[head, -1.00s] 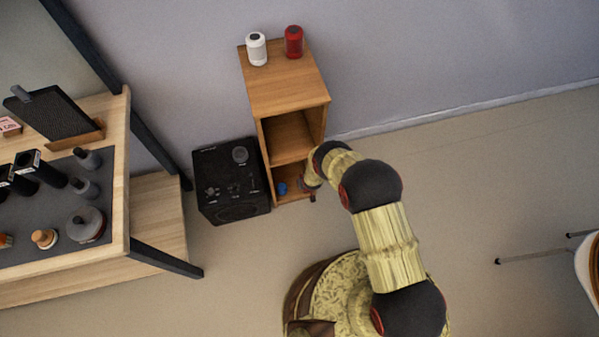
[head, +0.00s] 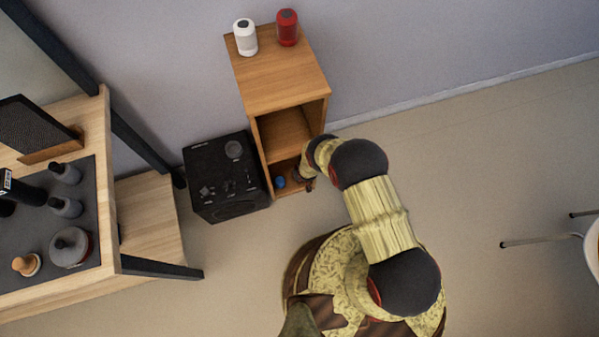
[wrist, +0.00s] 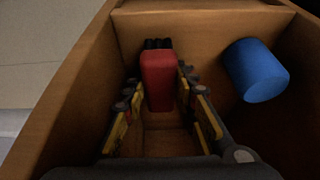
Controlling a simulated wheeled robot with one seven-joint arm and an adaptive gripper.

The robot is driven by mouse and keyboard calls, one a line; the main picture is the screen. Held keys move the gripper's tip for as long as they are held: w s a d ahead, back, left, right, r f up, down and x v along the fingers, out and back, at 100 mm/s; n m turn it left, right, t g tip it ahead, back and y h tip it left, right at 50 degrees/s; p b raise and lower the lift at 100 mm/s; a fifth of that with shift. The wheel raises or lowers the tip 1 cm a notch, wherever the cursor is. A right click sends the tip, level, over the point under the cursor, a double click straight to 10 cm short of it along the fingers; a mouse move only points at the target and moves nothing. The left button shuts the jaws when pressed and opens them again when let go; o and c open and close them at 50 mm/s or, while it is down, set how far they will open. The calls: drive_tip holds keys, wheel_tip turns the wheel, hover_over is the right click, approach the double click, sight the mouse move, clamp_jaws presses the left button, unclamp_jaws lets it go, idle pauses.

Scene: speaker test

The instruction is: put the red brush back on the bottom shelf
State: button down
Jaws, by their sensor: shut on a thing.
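The red brush (wrist: 159,78), with dark bristles at its far end, is between the fingers of my gripper (wrist: 160,92) in the wrist view. My gripper is shut on it. Both are inside the bottom compartment of the wooden shelf unit (head: 287,88), which the head view shows against the wall. I cannot tell whether the brush touches the shelf floor. In the head view my gripper (head: 307,184) is at the open front of the bottom compartment, and the brush cannot be made out there.
A black speaker (head: 226,178) stands left of the unit. White (head: 245,37) and red (head: 287,28) canisters stand on top.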

drive_tip(key=shift+f, duration=0.15)
drive_tip(key=c, duration=1.7)
unclamp_jaws()
drive_tip(key=shift+s+r, duration=0.1)
drive_tip(key=shift+r, duration=0.25)
drive_tip(key=p+v, duration=0.5)
drive_tip(key=v, duration=0.6)
drive_tip(key=shift+s+r+p, duration=0.15)
drive_tip(key=shift+r+p, duration=0.15)
